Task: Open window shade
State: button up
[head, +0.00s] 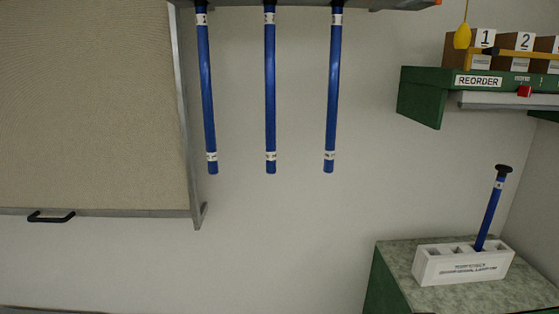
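A beige window shade (90,105) fills the left of the head view. It hangs down in front of the wall, with a grey bar along its bottom edge. A short black handle (51,217) is fixed on that bottom bar. A grey side rail (187,120) runs along the shade's right edge and ends slightly below the bar. The shade's top and left edge are out of view. My gripper is not in view, and no part of my arm shows near the handle.
Three blue rods (270,95) hang from an overhead rack right of the shade. A fourth rod (490,210) leans in a white slotted block (462,265) on a cabinet (390,285). A green shelf (420,100) holds numbered boxes (515,45). The wall below the shade is clear.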

aim_at(90, 121)
jog(key=u, duration=1.7)
jog(key=i+l+u, duration=0.1)
jog(key=i, duration=0.45)
jog(key=i+l, duration=0.25)
jog(key=i, duration=0.3)
jog(key=i+u, duration=0.05)
